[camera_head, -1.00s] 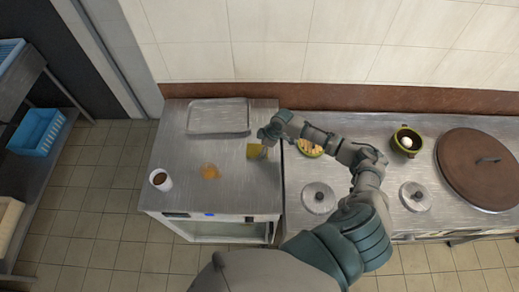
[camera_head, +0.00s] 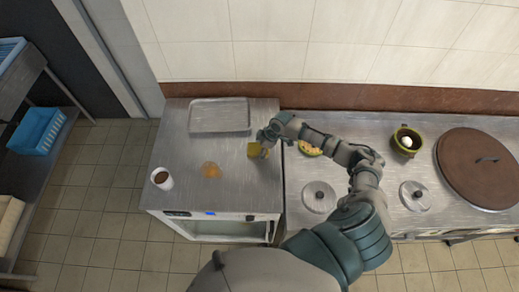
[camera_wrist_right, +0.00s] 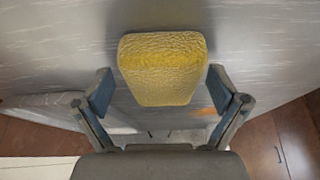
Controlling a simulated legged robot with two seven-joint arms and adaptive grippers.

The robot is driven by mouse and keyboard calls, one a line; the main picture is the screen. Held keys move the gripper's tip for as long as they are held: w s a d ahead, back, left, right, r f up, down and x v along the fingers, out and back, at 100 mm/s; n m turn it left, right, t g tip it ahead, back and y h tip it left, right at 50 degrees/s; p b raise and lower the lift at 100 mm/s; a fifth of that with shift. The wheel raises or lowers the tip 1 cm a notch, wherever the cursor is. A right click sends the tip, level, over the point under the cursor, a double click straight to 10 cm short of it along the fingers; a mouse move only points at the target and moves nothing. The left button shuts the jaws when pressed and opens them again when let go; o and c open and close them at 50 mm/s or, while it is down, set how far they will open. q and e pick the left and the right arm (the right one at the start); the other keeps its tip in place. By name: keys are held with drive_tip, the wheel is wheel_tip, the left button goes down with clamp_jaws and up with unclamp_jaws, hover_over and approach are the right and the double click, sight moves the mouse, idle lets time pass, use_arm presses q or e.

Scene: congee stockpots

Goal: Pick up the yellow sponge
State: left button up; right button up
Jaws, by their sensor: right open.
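The yellow sponge (camera_head: 254,149) is on the steel counter (camera_head: 230,185), in front of the metal tray's right corner. My right gripper (camera_head: 265,146) is at the sponge's right side. In the right wrist view the sponge (camera_wrist_right: 162,68) stands out ahead of the palm, between and slightly beyond the two fingertips of the right gripper (camera_wrist_right: 162,92). The fingers are spread, with a gap on each side of the sponge. I cannot tell whether the sponge's lower end touches anything. My left gripper is not in view.
An empty metal tray (camera_head: 219,117) lies behind the sponge. An orange-brown item (camera_head: 211,170) and a white cup (camera_head: 162,179) are to its left. To the right are a bowl of food (camera_head: 310,149), pot lids (camera_head: 319,197), a green pot (camera_head: 407,141) and a large brown lid (camera_head: 480,168).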

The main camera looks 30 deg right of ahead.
sight(256, 149)
drive_tip(key=shift+a, duration=0.15)
drive_tip(key=shift+a+r, duration=0.1)
drive_tip(key=shift+a, duration=0.05)
drive_tip(key=shift+c, duration=1.4)
drive_tip(key=shift+a, duration=0.1)
drive_tip(key=c, duration=0.9)
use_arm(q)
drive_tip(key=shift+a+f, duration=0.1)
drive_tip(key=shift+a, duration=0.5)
use_arm(e)
drive_tip(key=shift+c, duration=0.2)
drive_tip(key=shift+d, duration=0.25)
